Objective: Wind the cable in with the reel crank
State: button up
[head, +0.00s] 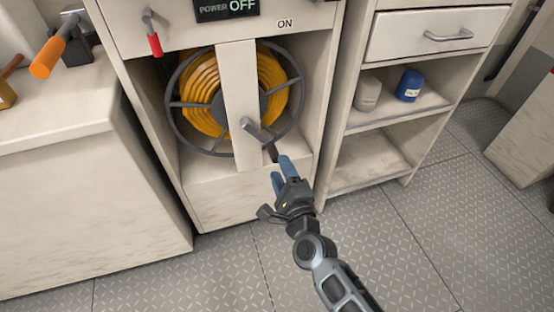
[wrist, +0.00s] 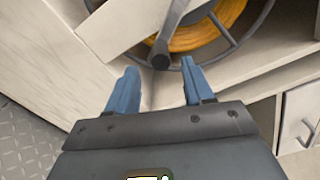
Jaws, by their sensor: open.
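The cable reel (head: 180,125) with a dark spoked rim sits in an open cabinet bay, and orange-yellow cable (head: 205,90) is wound on it. A pale upright board crosses its front and carries the grey crank (head: 256,132). The crank points down and right, with a dark handle (head: 271,151) at its end. My gripper (head: 282,170) is open, its blue fingers just below the handle. In the wrist view, the handle end (wrist: 160,60) shows between and beyond the two fingertips (wrist: 158,74). I cannot tell whether a finger touches it.
A sign reading POWER OFF (head: 228,9) and an ON label are above the reel. A red-handled lever (head: 154,42) hangs at upper left. Shelves at right hold a beige jar (head: 367,93) and a blue one (head: 409,85). An orange-handled tool (head: 50,55) is on the left counter. The floor in front is clear.

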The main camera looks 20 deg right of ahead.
aim_at(270, 144)
jog(key=shift+s, duration=0.55)
jog(key=shift+w+r+m+b, duration=0.1)
jog(key=shift+w+m+b, duration=1)
jog(key=shift+w+m, duration=3.45)
grip_shut()
